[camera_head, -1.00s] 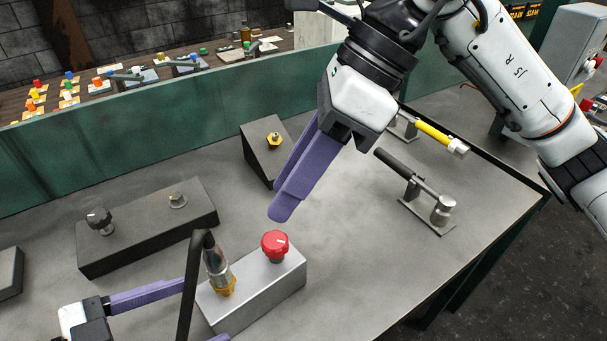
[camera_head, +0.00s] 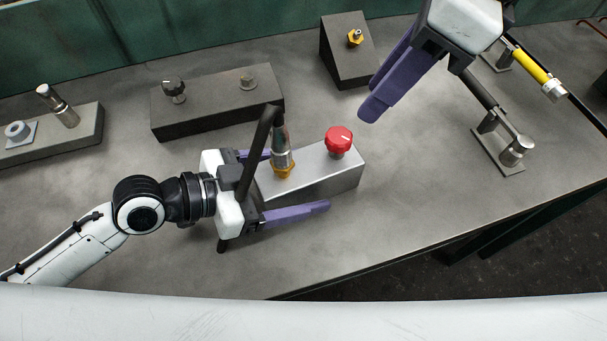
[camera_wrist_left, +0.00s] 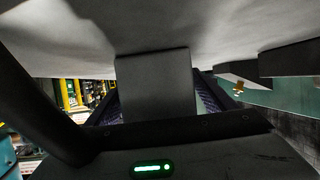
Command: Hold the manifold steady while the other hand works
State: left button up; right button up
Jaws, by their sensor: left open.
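The manifold is a silver block (camera_head: 330,178) with a red knob (camera_head: 338,139) and an upright metal fitting on an amber hex nut (camera_head: 283,166). My left gripper (camera_head: 298,178) is open at its left end. The near purple finger lies along the block's front side, with a visible gap. The far finger is partly hidden behind the fitting. In the left wrist view, the block (camera_wrist_left: 155,85) shows between the two fingers. My right gripper (camera_head: 372,108) hangs above and right of the red knob, apart from it. Its fingers overlap in view, so its opening is unclear.
A dark block with two knobs (camera_head: 215,112) stands behind the left gripper. A sloped dark block (camera_head: 346,60) with a yellow-nutted fitting is at the back. A clamp stand (camera_head: 498,145) and a yellow-handled tool (camera_head: 535,72) are right. The table front is clear up to its edge.

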pick_arm(q)
jog(key=shift+w+d+f, duration=0.2)
jog(key=shift+d, duration=0.25)
